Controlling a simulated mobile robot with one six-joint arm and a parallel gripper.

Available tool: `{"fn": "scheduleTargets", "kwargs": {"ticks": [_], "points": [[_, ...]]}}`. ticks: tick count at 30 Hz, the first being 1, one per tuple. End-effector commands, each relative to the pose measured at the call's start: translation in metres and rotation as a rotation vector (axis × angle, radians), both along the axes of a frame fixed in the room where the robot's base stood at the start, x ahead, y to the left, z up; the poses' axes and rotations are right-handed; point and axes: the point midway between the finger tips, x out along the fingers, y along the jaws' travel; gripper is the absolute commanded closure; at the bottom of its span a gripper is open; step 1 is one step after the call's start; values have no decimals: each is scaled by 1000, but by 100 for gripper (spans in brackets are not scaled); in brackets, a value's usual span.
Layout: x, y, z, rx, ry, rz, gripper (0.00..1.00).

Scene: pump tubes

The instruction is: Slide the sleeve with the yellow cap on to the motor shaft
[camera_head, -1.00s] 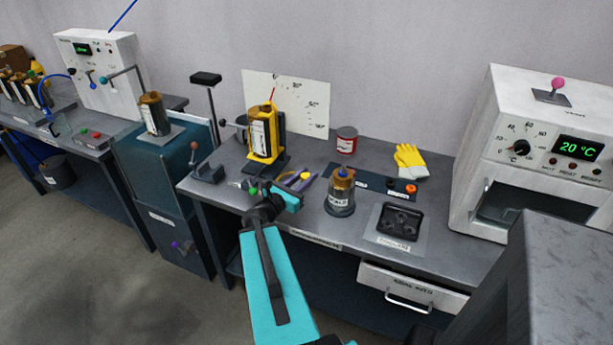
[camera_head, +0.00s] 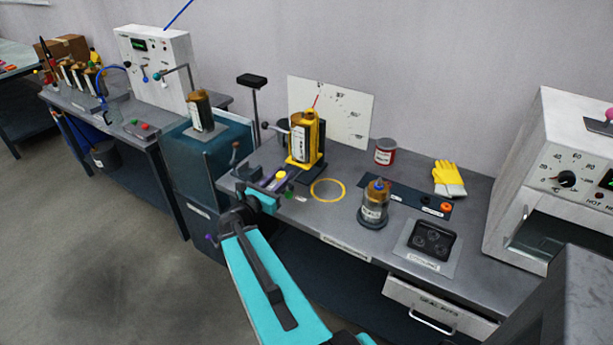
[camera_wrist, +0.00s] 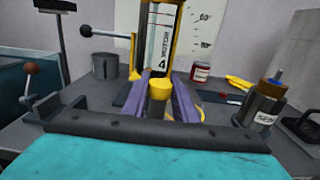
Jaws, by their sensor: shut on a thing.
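My gripper (camera_head: 273,184) is shut on the sleeve with the yellow cap (camera_head: 281,174), above the left front of the bench. In the wrist view the yellow cap (camera_wrist: 158,88) sits between the two purple fingers (camera_wrist: 162,100); most of the sleeve below it is hidden. The motor (camera_head: 303,137) is a yellow-framed upright cylinder with a white label, behind the gripper and slightly right. In the wrist view the motor (camera_wrist: 163,38) stands straight beyond the cap, apart from it. I cannot clearly make out the motor's shaft.
A yellow ring (camera_head: 328,190) marks bare bench right of my gripper. A labelled canister (camera_head: 375,204) stands farther right. A lever with a brown knob (camera_wrist: 30,82) is close on the left.

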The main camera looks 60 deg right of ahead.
Motion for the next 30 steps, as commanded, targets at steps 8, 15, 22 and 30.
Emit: {"fn": "scheduleTargets", "kwargs": {"ticks": [8, 15, 22, 30], "points": [[54, 63, 22, -3, -3, 96, 98], [91, 120, 38, -3, -4, 174, 98], [121, 178, 54, -3, -3, 251, 98], [148, 249, 71, -1, -4, 339, 98]]}}
